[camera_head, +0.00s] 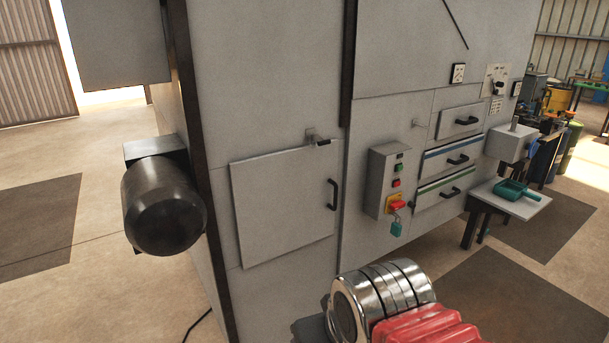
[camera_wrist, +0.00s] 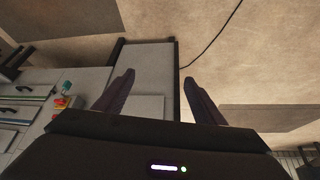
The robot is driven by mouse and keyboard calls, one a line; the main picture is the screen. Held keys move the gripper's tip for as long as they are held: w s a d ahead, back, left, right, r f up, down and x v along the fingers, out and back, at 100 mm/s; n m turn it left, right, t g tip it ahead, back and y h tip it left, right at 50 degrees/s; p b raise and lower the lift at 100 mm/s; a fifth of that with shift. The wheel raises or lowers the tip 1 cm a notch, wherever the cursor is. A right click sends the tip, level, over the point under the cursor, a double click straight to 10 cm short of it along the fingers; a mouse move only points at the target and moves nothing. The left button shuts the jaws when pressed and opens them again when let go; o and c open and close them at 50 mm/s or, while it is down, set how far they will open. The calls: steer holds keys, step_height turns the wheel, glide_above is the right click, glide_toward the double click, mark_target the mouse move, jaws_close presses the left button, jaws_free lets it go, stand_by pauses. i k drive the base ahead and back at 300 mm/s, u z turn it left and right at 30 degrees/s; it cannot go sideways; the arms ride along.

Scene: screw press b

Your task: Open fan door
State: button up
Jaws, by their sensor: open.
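The fan door (camera_head: 280,205) looks like the flat grey panel low on the left of the machine front in the head view. It lies flush with the machine and looks closed. A black bar handle (camera_head: 333,194) is on its right side. A small latch with a dark grip (camera_head: 318,140) sits at its top edge. My gripper (camera_wrist: 159,77) shows in the wrist view with two dark fingers apart and nothing between them. Grey machine panels lie beyond the fingers; I cannot tell which one is the door. The gripper does not show in the head view.
A control box (camera_head: 389,182) with a red switch and green padlock (camera_head: 396,228) stands out right of the door. Drawers (camera_head: 445,160) are further right. A dark motor (camera_head: 163,203) juts out at the left corner. A black cable (camera_wrist: 215,38) lies on open floor.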

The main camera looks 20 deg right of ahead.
mark_target(284, 200)
steer(key=k, duration=0.6)
steer(key=z, duration=0.15)
steer(key=i, duration=1.55)
steer(key=u, duration=0.55)
